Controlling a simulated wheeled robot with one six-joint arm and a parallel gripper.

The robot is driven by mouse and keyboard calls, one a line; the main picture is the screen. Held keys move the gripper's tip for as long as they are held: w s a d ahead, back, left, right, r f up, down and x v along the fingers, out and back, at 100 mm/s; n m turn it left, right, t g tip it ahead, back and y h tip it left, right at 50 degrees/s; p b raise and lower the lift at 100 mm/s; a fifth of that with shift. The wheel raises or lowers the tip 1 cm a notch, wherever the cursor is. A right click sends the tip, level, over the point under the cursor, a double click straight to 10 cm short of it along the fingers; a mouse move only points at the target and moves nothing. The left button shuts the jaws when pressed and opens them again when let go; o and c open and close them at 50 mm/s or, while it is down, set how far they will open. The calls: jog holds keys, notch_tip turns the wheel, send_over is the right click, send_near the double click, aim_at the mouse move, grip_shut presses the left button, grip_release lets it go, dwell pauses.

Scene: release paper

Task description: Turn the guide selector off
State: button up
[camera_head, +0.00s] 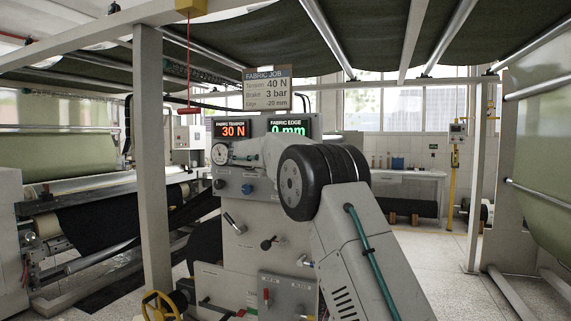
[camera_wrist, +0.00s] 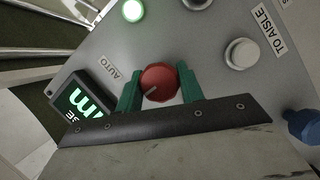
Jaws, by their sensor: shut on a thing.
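A red selector knob (camera_wrist: 158,80) sits on the grey panel (camera_wrist: 205,45) in the wrist view, with an AUTO label (camera_wrist: 112,67) to its upper left. A pale pointer line on the knob lies toward its lower left. My gripper (camera_wrist: 159,87) has its two green fingers on either side of the knob and is shut on it. In the head view the grey machine cabinet (camera_head: 240,262) stands ahead, and my arm hides the knob and the gripper there.
The fabric edge display (camera_head: 289,128) reads 0 mm and the tension display (camera_head: 232,130) reads 30 N. A job card (camera_head: 267,90) lists 40 N, 3 bar and -20 mm. A green lit lamp (camera_wrist: 133,10), a white button (camera_wrist: 241,54) and a blue knob (camera_wrist: 302,126) are nearby.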

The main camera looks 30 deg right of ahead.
dwell(0.4)
jog(key=o, duration=1)
jog(key=v, duration=0.7)
jog(key=shift+a, duration=0.45)
